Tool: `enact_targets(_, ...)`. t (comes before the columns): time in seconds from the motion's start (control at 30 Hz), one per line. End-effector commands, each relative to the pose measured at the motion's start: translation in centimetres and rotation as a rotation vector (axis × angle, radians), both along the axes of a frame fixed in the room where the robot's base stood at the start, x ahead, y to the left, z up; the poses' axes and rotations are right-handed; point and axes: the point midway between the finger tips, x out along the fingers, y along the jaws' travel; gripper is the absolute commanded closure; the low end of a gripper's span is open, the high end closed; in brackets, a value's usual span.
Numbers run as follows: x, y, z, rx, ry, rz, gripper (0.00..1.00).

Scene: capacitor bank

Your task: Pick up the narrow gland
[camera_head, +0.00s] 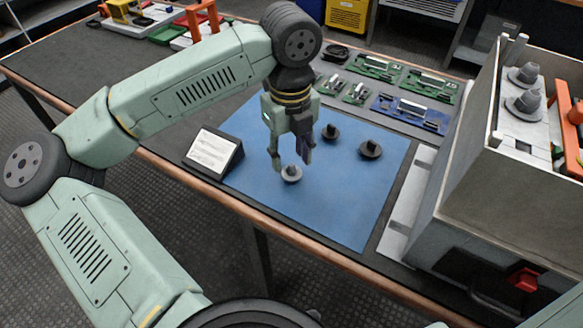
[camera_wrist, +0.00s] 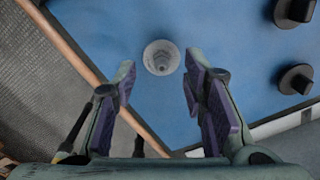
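Three glands stand on the blue mat (camera_head: 342,213). A light grey gland (camera_head: 291,176) with a small stepped stem is nearest the front edge. Two dark glands, one at the back (camera_head: 330,132) and one to the right (camera_head: 370,150), have thicker stems. The grey one looks the narrowest, though no label confirms this. My gripper (camera_head: 291,162) is open and empty, pointing down above the grey gland. In the wrist view, the grey gland (camera_wrist: 161,58) shows beyond and between the spread fingers (camera_wrist: 158,88), touching neither. The dark glands (camera_wrist: 294,10) (camera_wrist: 296,79) lie to the right.
A large grey cabinet (camera_head: 500,205) stands at the right, with two grey glands (camera_head: 526,102) on its top panel. A sign on a black stand (camera_head: 212,153) sits at the mat's left edge. Circuit boards (camera_head: 411,112) lie behind the mat. The front of the mat is clear.

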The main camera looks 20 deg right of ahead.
Motion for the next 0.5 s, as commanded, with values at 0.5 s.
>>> enact_targets(0.5,-0.2,-0.2,-3.8,-0.002,0.000,-0.001,0.61)
